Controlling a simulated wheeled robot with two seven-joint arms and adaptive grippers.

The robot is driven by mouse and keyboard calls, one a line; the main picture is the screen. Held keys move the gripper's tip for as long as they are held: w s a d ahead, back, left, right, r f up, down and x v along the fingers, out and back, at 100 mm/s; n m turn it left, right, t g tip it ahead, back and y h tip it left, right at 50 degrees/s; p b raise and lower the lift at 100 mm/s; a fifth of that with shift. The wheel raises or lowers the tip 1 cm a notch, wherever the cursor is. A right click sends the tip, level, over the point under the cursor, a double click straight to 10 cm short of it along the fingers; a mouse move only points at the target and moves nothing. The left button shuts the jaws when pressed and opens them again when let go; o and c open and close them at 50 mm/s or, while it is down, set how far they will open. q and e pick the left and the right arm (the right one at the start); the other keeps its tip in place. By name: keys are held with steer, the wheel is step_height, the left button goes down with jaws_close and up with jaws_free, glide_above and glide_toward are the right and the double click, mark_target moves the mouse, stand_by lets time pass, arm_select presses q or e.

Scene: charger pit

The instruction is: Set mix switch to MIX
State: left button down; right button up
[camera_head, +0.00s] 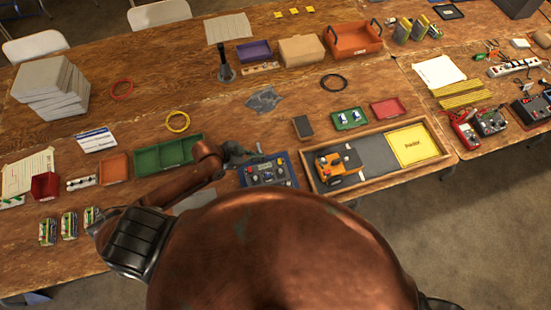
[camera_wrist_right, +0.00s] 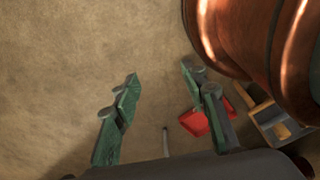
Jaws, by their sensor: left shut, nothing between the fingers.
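A blue control panel (camera_head: 268,183) with several knobs and small switches lies on the wooden table, just left of a framed tray. Its labels are too small to read, so I cannot tell which control is the mix switch or how it is set. My left gripper (camera_head: 250,152) is shut and empty at the panel's upper left edge; I cannot tell whether it touches the panel. The copper-coloured left arm comes in from the left.
A green tray (camera_head: 160,160) lies left of the panel. A wooden framed tray (camera_head: 365,180) holding an orange device (camera_head: 338,165) lies to its right. A grey crumpled cloth (camera_head: 264,100) lies behind. A red thing (camera_wrist_right: 194,122) shows behind the right fingers.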

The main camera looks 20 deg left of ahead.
arm_select(q)
steer(key=w+d+f, duration=0.1)
steer(key=w+f, duration=0.1)
steer(key=w, duration=0.1)
steer(key=p, duration=0.2)
glide_toward(280, 159)
steer(key=x, duration=0.4)
steer(key=r+x, duration=0.1)
steer(key=shift+w+d+f, duration=0.3)
steer(key=shift+w+d, duration=0.2)
steer(key=shift+d, duration=0.1)
steer(key=shift+s+f, duration=0.1)
steer(key=shift+f, duration=0.15)
steer(key=shift+a+f, duration=0.1)
steer(key=shift+f, duration=0.1)
steer(key=shift+a+f+b, duration=0.1)
steer(key=shift+f+b, duration=0.3)
steer(key=shift+b, duration=0.2)
arm_select(e)
steer(key=w, duration=0.1)
steer(key=w+r, duration=0.1)
steer(key=w, duration=0.1)
steer(key=shift+s+r, duration=0.1)
steer(key=shift+r, duration=0.05)
